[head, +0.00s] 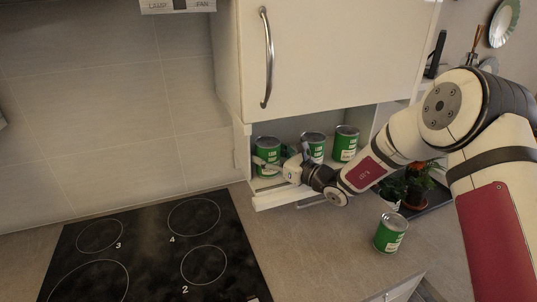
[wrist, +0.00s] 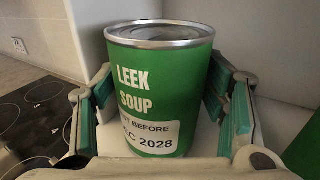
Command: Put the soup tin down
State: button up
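A green leek soup tin (wrist: 160,90) stands upright between the fingers of my gripper (wrist: 160,105) in the wrist view. Slim gaps show between the finger pads and the tin's sides, so the gripper looks open around it. In the head view this is the left tin (head: 267,151) in the open shelf (head: 290,127) under the cabinet, with my gripper (head: 273,163) reaching it from the right. The tin's base is partly hidden by the gripper.
Two more green tins, a middle one (head: 314,144) and a right one (head: 345,143), stand in the shelf. Another tin (head: 390,232) stands on the counter (head: 310,250). A black hob (head: 155,250) lies left. Potted plants (head: 415,182) sit behind my arm.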

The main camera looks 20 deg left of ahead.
jog(key=shift+d+r, duration=0.1)
jog(key=v, duration=1.2)
jog(key=s+d+r+n+g+h, duration=0.2)
jog(key=s+r+n+g, duration=0.25)
jog(key=s+n, duration=0.4)
jog(key=s+d+r+n+g+h, duration=0.1)
jog(key=s+r+n+g+h, duration=0.35)
jog(key=s, duration=0.65)
jog(key=s+d+r+n+t+h, duration=0.2)
jog(key=s+d+n+h, duration=0.3)
jog(key=d, duration=0.7)
jog(key=s+d+r+n+t+h, duration=0.3)
jog(key=s+d, duration=0.5)
jog(key=d, duration=0.4)
jog(key=shift+s+n+t+h, duration=0.4)
jog(key=shift+n+t+h, duration=0.5)
jog(key=shift+n, duration=0.2)
jog(key=shift+a+r, duration=0.1)
jog(key=shift+r, duration=0.05)
